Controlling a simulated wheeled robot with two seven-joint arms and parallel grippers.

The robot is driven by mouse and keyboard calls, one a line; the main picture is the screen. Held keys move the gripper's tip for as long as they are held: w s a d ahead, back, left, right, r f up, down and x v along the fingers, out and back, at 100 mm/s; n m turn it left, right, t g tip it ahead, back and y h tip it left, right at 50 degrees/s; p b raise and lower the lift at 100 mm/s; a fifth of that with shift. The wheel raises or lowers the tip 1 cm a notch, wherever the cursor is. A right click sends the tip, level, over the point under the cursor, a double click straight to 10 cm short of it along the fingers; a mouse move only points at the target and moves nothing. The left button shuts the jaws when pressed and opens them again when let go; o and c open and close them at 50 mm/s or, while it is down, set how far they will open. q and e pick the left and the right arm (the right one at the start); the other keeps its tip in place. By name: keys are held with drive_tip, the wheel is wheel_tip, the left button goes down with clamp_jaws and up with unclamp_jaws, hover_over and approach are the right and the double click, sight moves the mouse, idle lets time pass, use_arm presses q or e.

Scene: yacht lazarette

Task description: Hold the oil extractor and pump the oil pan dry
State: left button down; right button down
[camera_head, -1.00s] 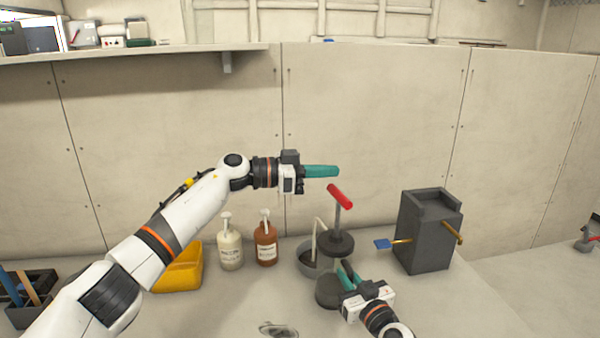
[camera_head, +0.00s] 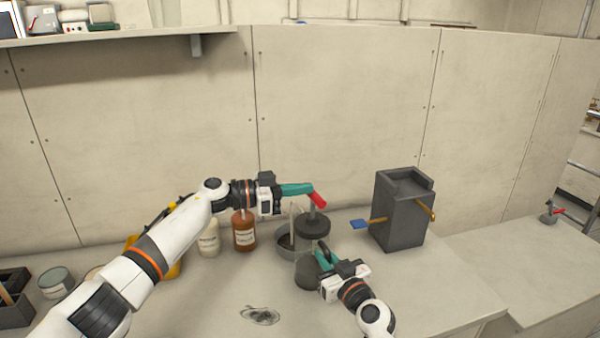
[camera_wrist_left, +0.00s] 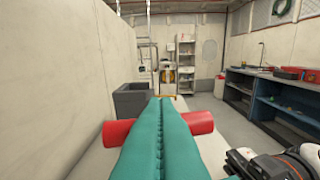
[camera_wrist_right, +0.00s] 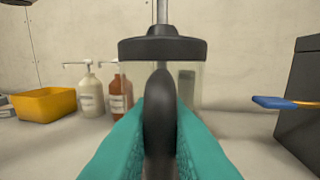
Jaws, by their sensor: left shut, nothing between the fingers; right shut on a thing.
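The oil extractor is a clear cylinder (camera_head: 306,270) with a black lid (camera_head: 313,226) and a red T-handle (camera_head: 319,200) on a thin rod. My left gripper (camera_head: 303,188) is shut and empty, its teal fingertips lying across the top of the red handle; in the left wrist view the red handle (camera_wrist_left: 201,122) shows on both sides beneath the fingers. My right gripper (camera_head: 321,258) is shut on the extractor's black side handle (camera_wrist_right: 159,115). The extractor stands upright on the bench. The grey oil pan (camera_head: 283,246) is behind it, with a pale tube (camera_head: 293,222) reaching in; its contents are hidden.
White (camera_head: 209,241) and brown (camera_head: 244,233) pump bottles stand left of the pan. A dark grey box (camera_head: 398,220) with a blue-ended lever (camera_head: 360,224) stands to the right. A dark stain (camera_head: 260,315) marks the clear front bench.

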use_arm(q)
drive_tip(key=shift+f, duration=1.5)
drive_tip(key=shift+a+r, duration=0.1)
drive_tip(key=shift+r, duration=0.25)
drive_tip(key=s+a+r, duration=0.3)
drive_tip(key=a+r, duration=0.1)
drive_tip(key=a, duration=0.6)
drive_tip(key=shift+s+r, duration=0.2)
